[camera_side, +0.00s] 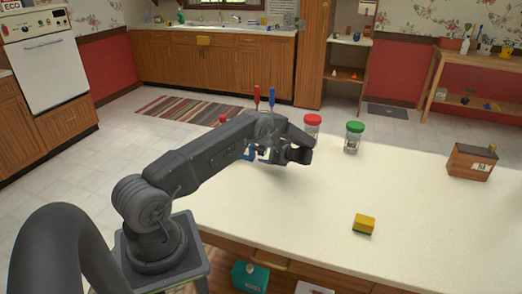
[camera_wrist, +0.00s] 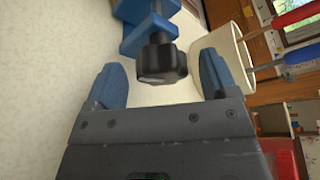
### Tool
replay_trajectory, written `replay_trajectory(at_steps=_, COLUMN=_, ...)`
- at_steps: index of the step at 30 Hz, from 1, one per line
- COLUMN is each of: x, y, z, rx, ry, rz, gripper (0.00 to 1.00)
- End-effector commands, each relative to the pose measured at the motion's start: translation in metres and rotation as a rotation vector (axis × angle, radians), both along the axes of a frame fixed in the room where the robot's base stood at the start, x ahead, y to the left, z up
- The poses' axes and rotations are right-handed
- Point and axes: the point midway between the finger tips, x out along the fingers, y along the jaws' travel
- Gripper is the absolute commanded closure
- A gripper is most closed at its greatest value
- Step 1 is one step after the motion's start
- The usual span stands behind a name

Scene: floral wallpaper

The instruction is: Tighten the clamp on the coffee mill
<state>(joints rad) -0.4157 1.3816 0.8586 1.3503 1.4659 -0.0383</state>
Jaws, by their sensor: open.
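A blue clamp (camera_wrist: 150,28) with a black ribbed knob (camera_wrist: 161,62) shows at the top of the wrist view. My gripper (camera_wrist: 160,80) is open, one blue finger on each side of the knob with gaps between. The fingers do not grip it. In the side view my gripper (camera_side: 270,156) is low over the left part of the counter. Blue parts (camera_side: 251,152) show there, partly hidden by my arm. I cannot make out the coffee mill's body; a small red part (camera_side: 222,120) shows behind my arm.
A pale cup (camera_wrist: 230,52) holding red and blue screwdrivers stands close to my right finger. A red-lidded jar (camera_side: 312,126) and a green-lidded jar (camera_side: 353,138) stand behind. A yellow-green sponge (camera_side: 364,224) and brown box (camera_side: 470,163) lie right. The counter's middle (camera_side: 420,205) is clear.

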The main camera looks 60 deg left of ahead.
Motion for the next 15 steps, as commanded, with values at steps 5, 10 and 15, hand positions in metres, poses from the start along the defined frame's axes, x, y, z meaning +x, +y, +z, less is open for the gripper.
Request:
replay_trajectory(at_steps=5, x=-0.009, y=0.018, z=-0.005, rx=0.001, ry=0.000, rz=0.001, gripper=0.21)
replay_trajectory(at_steps=10, x=-0.012, y=0.023, z=-0.006, rx=0.000, ry=-0.001, rz=0.000, gripper=0.21)
replay_trajectory(at_steps=15, x=-0.011, y=0.023, z=-0.006, rx=0.000, ry=-0.001, rz=0.000, gripper=0.21)
